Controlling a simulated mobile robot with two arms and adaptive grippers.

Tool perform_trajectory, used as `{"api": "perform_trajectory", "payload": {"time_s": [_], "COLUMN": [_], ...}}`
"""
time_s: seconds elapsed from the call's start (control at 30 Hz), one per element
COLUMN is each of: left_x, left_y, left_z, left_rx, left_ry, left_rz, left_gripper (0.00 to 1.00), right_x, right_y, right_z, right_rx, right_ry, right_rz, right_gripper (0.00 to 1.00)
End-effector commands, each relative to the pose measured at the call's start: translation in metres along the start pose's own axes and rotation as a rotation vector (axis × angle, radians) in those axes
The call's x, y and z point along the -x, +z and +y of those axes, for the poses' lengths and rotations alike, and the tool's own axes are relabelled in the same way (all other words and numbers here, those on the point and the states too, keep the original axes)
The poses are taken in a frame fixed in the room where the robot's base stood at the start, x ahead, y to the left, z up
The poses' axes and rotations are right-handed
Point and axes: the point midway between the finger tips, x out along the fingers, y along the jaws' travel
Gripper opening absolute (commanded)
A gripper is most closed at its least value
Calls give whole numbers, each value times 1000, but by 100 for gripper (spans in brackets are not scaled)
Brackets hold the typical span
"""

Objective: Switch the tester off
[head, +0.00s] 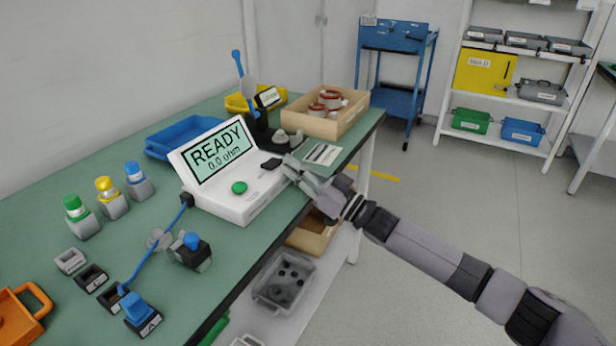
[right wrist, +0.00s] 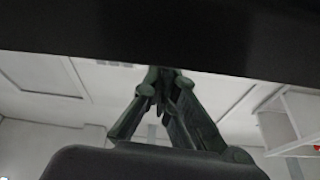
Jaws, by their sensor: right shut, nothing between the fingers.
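The white tester (head: 228,205) stands on the green bench, its tilted screen (head: 219,150) lit and reading "READY 0.0 ohm". A round green button (head: 239,187) and a small black switch (head: 271,164) are on its front panel. My right gripper (head: 288,164) is shut and empty, its fingertips beside the black switch at the tester's right end. I cannot tell whether they touch it. In the right wrist view the closed fingers (right wrist: 160,80) point up towards a dark surface. My left gripper is out of view.
Three capped bottles (head: 110,198) stand at the left. A blue tray (head: 183,136) is behind the tester. A wooden box (head: 345,116) with coils and a flat card (head: 322,153) are at the right.

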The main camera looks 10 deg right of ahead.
Motion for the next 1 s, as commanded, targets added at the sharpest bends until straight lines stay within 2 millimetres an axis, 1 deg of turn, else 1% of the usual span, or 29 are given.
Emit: {"api": "perform_trajectory", "payload": {"time_s": [0.03, 0.1, 0.2, 0.3, 0.63, 0.73, 0.77, 0.87, 1.0], "left_x": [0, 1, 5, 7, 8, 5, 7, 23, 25], "left_y": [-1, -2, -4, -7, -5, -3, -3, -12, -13], "left_z": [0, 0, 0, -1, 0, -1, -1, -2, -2], "left_rx": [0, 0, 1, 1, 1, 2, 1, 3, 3], "left_ry": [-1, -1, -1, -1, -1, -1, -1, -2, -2], "left_rz": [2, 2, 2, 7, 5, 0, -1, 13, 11], "left_gripper": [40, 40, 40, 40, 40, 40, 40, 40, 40], "right_x": [-9, -19, -29, -34, -35, -34, -34, -32, -32], "right_y": [0, 0, 0, 1, 0, 3, 4, 10, 10], "right_z": [0, 0, 0, 0, 0, 0, 0, -1, -2], "right_rx": [0, 0, 0, 0, 0, 16, 29, 95, 106], "right_ry": [-1, 0, 0, 1, 1, -4, -8, -31, -35], "right_rz": [1, 1, 0, -2, -1, -2, -2, -2, -4], "right_gripper": [0, 0, 0, 0, 0, 0, 0, 0, 0]}}
